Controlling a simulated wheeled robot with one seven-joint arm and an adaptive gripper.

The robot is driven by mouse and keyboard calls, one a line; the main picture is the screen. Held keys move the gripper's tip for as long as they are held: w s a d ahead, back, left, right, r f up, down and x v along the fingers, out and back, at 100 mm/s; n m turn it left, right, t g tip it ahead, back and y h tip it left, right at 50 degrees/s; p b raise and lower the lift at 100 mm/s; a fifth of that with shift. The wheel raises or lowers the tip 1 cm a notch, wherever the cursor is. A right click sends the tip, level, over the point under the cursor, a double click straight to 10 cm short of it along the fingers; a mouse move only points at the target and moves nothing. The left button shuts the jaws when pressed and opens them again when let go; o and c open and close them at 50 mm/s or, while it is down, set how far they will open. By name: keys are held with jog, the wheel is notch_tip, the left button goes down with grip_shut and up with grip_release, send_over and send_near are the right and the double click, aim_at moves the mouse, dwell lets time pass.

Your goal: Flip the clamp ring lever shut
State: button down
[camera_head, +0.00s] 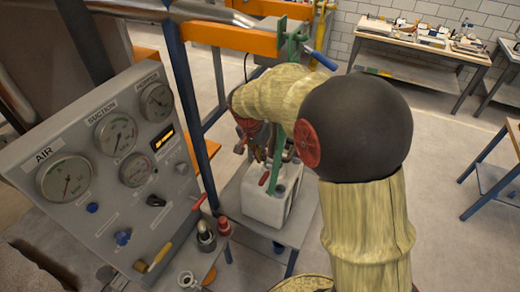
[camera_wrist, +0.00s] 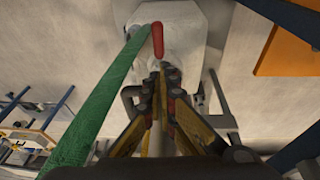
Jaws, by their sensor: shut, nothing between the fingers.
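A red lever (camera_wrist: 158,40) shows in the wrist view, lying against a pale block-like body (camera_wrist: 187,22). I cannot tell for sure that it is the clamp ring lever, and no ring is clearly seen. My gripper (camera_wrist: 160,74) is shut and empty, its fingertips just below the red lever in that view; I cannot tell whether they touch it. In the head view a small red handle (camera_head: 264,178) shows at a pale container (camera_head: 265,205) on a grey stand. My gripper (camera_head: 272,146) is partly hidden by my sleeved arm there.
A green hose or post (camera_wrist: 107,88) runs close along the left of my gripper. A gauge panel (camera_head: 105,165) stands at the left, with an orange beam (camera_head: 230,38) and blue posts behind. A blue-handled lever (camera_head: 322,60) is at the top.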

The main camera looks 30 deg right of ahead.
send_over(266, 176)
jog(key=f, duration=0.5)
jog(key=shift+w+a+f+p, duration=0.2)
jog(key=shift+w+f+p, duration=0.1)
jog(key=shift+f+p, duration=0.1)
jog(key=shift+s+f, duration=0.2)
jog(key=shift+f, duration=0.7)
jog(key=f+b, duration=0.1)
jog(key=b, duration=0.1)
jog(key=f+b, duration=0.1)
jog(key=b, duration=0.1)
jog(key=shift+s+a, duration=0.15)
jog(key=shift+s, duration=0.05)
jog(key=shift+a, duration=0.1)
jog(key=shift+r, duration=0.25)
